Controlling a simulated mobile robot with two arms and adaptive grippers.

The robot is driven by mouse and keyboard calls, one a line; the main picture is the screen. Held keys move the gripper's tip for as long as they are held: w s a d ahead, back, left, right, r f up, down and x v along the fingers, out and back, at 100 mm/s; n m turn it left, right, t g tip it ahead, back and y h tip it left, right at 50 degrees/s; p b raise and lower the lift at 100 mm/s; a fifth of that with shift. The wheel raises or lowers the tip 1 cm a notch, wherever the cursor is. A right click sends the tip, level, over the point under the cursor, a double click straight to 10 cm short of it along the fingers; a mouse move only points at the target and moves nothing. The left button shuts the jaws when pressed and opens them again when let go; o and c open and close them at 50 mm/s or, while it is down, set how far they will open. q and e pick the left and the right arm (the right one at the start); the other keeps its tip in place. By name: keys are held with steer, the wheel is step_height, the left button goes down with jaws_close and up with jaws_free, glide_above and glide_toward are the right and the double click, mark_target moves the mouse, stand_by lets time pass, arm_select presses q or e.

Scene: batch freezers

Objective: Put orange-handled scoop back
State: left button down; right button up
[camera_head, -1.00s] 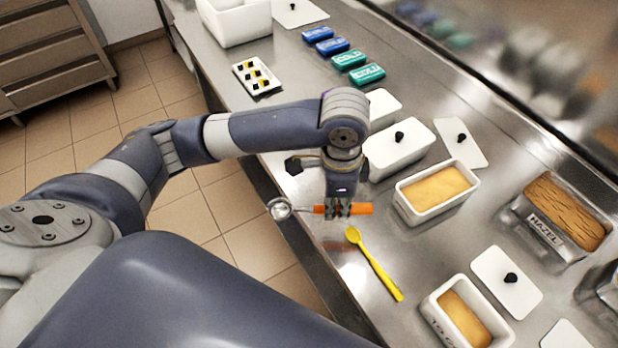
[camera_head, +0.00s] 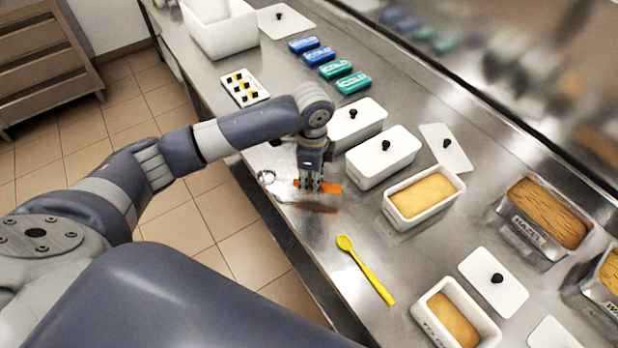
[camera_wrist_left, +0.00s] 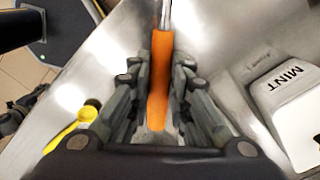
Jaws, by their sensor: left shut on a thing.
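The orange-handled scoop (camera_head: 333,187) is in my left gripper (camera_head: 309,186), which is shut on its orange handle. The metal scoop head (camera_head: 266,177) points left toward the counter's front edge. The scoop is close above the steel counter; I cannot tell whether it touches. In the left wrist view the orange handle (camera_wrist_left: 160,82) lies between the two fingers of the left gripper (camera_wrist_left: 160,95), with its metal shaft at the top. My right gripper does not show.
A yellow spoon (camera_head: 366,271) lies on the counter (camera_head: 330,250). White lidded tubs (camera_head: 383,158) and an open tub of yellow ice cream (camera_head: 424,197) stand right of the gripper. A white tray (camera_head: 245,88) and cold packs (camera_head: 335,69) lie farther back.

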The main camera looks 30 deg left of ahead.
arm_select(q)
steer(key=shift+w+a, duration=0.4)
steer(key=shift+w, duration=0.1)
steer(key=f, duration=0.1)
steer(key=f+p, duration=0.1)
steer(key=f, duration=0.1)
steer(key=shift+w+a+f+p, duration=0.2)
steer(key=shift+w+a+p, duration=0.1)
steer(key=shift+f, duration=0.2)
steer(key=shift+f, duration=0.15)
steer(key=c, duration=1.5)
jaws_free()
steer(key=shift+r, duration=0.25)
step_height(320, 180, up, 12)
steer(key=shift+s+f+b, duration=0.1)
steer(key=shift+b, duration=0.85)
